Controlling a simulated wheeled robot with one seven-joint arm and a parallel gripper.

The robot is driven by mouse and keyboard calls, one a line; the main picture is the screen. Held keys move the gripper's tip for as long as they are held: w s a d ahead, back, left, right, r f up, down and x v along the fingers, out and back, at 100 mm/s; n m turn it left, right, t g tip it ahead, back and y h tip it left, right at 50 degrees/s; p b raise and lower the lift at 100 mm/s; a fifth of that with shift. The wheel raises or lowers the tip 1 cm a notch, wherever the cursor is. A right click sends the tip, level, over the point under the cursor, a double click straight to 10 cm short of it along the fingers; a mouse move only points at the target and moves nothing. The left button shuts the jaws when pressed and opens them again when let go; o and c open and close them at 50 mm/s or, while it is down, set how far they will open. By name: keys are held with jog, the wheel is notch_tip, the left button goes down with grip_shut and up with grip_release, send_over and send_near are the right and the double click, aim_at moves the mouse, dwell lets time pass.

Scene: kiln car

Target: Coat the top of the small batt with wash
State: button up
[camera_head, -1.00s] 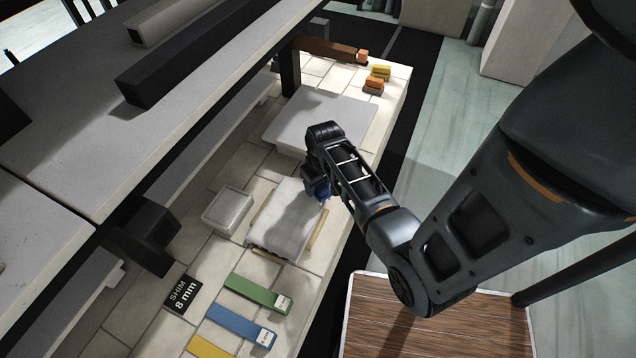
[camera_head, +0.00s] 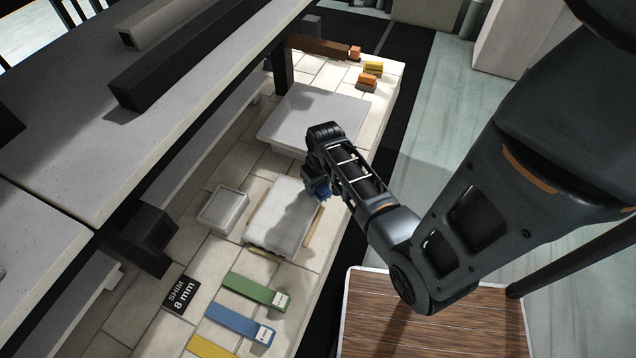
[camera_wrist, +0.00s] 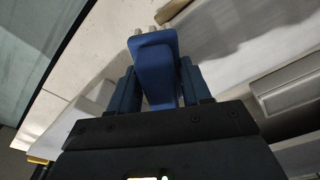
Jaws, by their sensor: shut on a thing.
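The small batt (camera_head: 276,222) is a pale grey slab lying on thin wooden strips on the tiled deck. Its top looks light, and I cannot tell how much wash is on it. My gripper (camera_head: 318,186) is over the batt's far right corner. In the wrist view my gripper (camera_wrist: 158,85) is shut on a blue-handled tool (camera_wrist: 155,60), probably a brush. Pale tips show beyond the handle; the head view hides whether they touch the batt. A small white square tub (camera_head: 222,210) sits left of the batt.
A larger pale slab (camera_head: 312,112) lies behind the batt. A black shim card (camera_head: 181,293), green (camera_head: 255,291) and blue (camera_head: 238,322) strips lie in front. A grey shelf (camera_head: 60,150) overhangs the left. Coloured blocks (camera_head: 368,80) sit far back.

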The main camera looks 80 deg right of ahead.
jog(key=shift+f+b, duration=0.6)
jog(key=shift+f, duration=0.3)
dwell(1.1)
jog(key=shift+w, duration=0.1)
jog(key=shift+w+d, duration=0.2)
jog(key=shift+w, duration=0.55)
jog(key=shift+w+d, duration=0.15)
jog(key=shift+w, duration=0.55)
jog(key=shift+s+a+r+p, duration=0.1)
jog(key=shift+s+a+p, duration=0.15)
jog(key=shift+s+p, duration=0.45)
jog(key=shift+s+a, duration=0.15)
jog(key=shift+s, duration=0.75)
